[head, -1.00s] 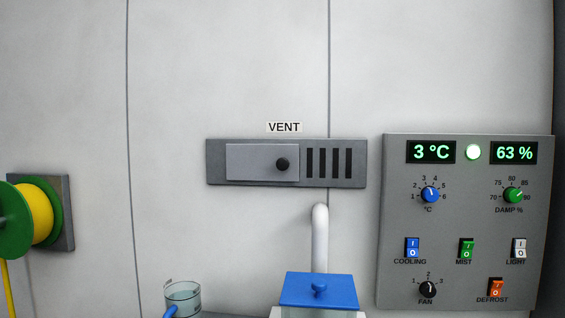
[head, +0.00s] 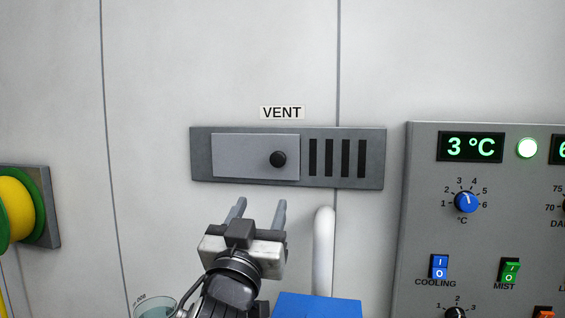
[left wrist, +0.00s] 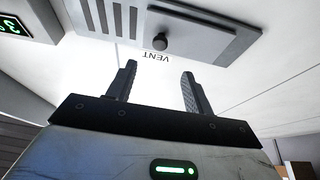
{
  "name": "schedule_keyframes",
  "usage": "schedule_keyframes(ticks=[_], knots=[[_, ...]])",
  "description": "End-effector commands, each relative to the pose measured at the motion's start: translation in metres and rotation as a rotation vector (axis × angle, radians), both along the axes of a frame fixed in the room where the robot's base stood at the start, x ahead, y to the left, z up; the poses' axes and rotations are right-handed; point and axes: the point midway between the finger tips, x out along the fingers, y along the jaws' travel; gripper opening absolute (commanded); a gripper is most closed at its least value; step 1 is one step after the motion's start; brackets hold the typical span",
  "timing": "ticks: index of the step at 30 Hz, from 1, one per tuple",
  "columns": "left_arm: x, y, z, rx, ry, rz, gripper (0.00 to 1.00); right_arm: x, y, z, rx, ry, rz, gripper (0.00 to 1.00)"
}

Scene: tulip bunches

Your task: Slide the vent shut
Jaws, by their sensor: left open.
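The vent (head: 346,183) is a dark grey plate on the white wall under a VENT label. Its lighter grey slide panel (head: 240,155) covers the left part, with a round black knob (head: 278,159) near the panel's right end. Several dark slots (head: 338,157) stand uncovered on the right. My left gripper (head: 260,208) is open and empty below the vent, its fingers pointing up toward the wall, apart from the knob. In the left wrist view the knob (left wrist: 160,42) and the slide panel (left wrist: 192,28) show beyond the open fingers (left wrist: 158,75). My right gripper is not in view.
A control panel (head: 490,230) with dials and switches is on the right. A white pipe (head: 324,255) rises beside my left gripper, above a blue lid (head: 318,305). A yellow and green reel (head: 20,210) is on the left wall. A glass beaker (head: 155,307) stands low left.

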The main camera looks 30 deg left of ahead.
Motion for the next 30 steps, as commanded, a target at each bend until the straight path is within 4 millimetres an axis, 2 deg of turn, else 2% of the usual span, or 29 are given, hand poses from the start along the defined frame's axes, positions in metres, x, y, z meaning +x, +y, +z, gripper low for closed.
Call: schedule_keyframes(ticks=[6,12,18,24,30], knots=[[0.041,0.011,0.023,0.002,-0.001,0.002,0.52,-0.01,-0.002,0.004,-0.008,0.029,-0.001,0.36],[0.08,0.021,0.039,0.002,-0.001,0.002,0.52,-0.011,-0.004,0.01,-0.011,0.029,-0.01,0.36],[0.111,0.029,0.05,0.001,-0.001,0.001,0.52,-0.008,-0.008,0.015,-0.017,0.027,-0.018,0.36],[0.126,0.033,0.055,0.0,0.0,0.0,0.52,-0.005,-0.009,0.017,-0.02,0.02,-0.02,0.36],[0.128,0.033,0.054,0.0,0.0,0.0,0.52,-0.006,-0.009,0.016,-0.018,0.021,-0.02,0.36]])
